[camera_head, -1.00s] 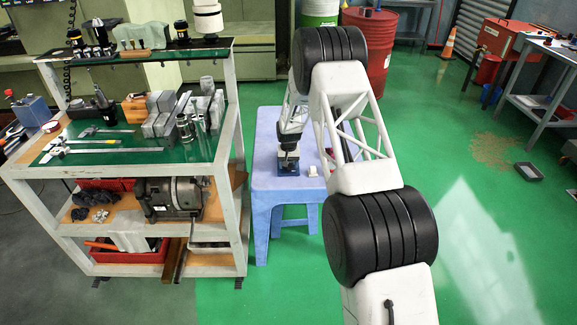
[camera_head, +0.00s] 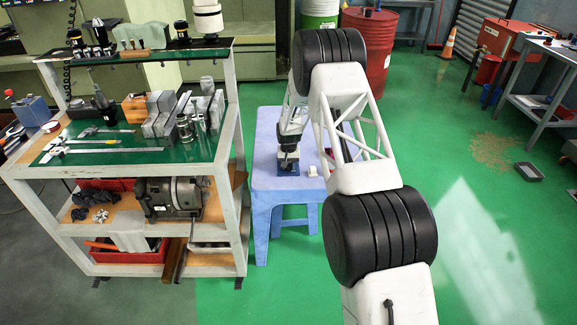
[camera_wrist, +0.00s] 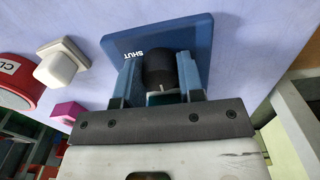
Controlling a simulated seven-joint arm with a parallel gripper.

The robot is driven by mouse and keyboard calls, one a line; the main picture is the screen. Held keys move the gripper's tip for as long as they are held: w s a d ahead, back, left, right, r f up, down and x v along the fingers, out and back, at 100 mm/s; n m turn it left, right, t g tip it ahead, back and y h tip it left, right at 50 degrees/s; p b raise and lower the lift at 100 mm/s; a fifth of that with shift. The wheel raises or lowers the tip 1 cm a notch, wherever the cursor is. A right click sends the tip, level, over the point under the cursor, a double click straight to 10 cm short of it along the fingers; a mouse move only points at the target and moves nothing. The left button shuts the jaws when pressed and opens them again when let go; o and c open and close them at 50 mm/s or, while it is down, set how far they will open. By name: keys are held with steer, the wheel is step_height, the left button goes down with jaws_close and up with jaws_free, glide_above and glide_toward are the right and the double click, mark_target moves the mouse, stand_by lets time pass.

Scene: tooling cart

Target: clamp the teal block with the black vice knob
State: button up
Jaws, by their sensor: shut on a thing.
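The black vice knob (camera_wrist: 158,68) is in the wrist view, between the two blue-grey fingers of my gripper (camera_wrist: 158,80). My gripper is shut on it. A small pale mark shows on the knob's near side. The vice's blue base plate (camera_wrist: 115,42), with the word SHUT on it, lies on the stool top beyond the fingers. A sliver of teal (camera_wrist: 165,98) shows below the knob; it may be the teal block, mostly hidden by my gripper. In the head view my gripper (camera_head: 288,160) is down at the vice, whose blue base (camera_head: 287,172) shows below it.
The vice stands on a pale blue stool (camera_head: 262,190). A white rounded piece (camera_wrist: 63,66), a red round item (camera_wrist: 16,82) and a magenta piece (camera_wrist: 68,111) lie to the left in the wrist view. A loaded tool cart (camera_head: 225,165) stands left of the stool.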

steer(key=shift+m, duration=0.5)
steer(key=o, duration=0.9)
steer(key=shift+r, duration=0.1)
steer(key=shift+r, duration=3.85)
